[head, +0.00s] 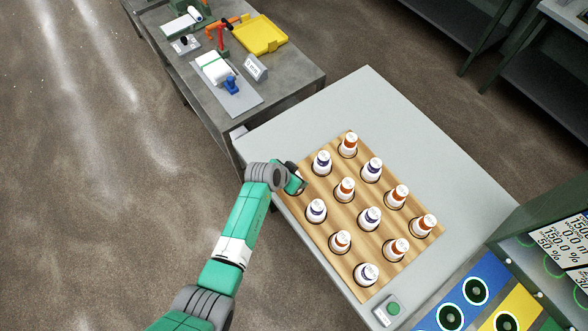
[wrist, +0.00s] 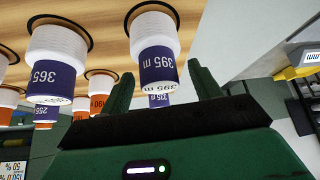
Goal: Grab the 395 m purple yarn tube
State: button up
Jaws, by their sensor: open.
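The 395 m purple yarn tube (wrist: 158,66), a white cone with a purple label band, stands in a hole of the wooden board in the wrist view. My gripper (wrist: 161,80) is open, with one green finger to each side of this tube in the picture. I cannot tell whether the fingers touch it. In the head view my gripper (head: 296,184) is at the board's left corner and hides most of the tube there. The 365 m purple tube (wrist: 55,75) stands left of it in the wrist view.
The wooden board (head: 322,226) holds several other purple and orange tubes in rows on a grey table (head: 372,103). A second table (head: 288,75) with a yellow tray (head: 261,36) stands behind.

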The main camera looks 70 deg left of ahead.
jog(key=c, duration=1.1)
jog(key=shift+r, duration=0.1)
jog(key=shift+r, duration=0.25)
notch_tip(320, 180, up, 3)
jog(key=shift+s+d, duration=0.1)
jog(key=s+d+r, duration=0.1)
jog(key=s+d, duration=0.7)
jog(key=s, duration=0.5)
jog(key=shift+d+r+b, duration=0.2)
jog(key=shift+d+b, duration=0.2)
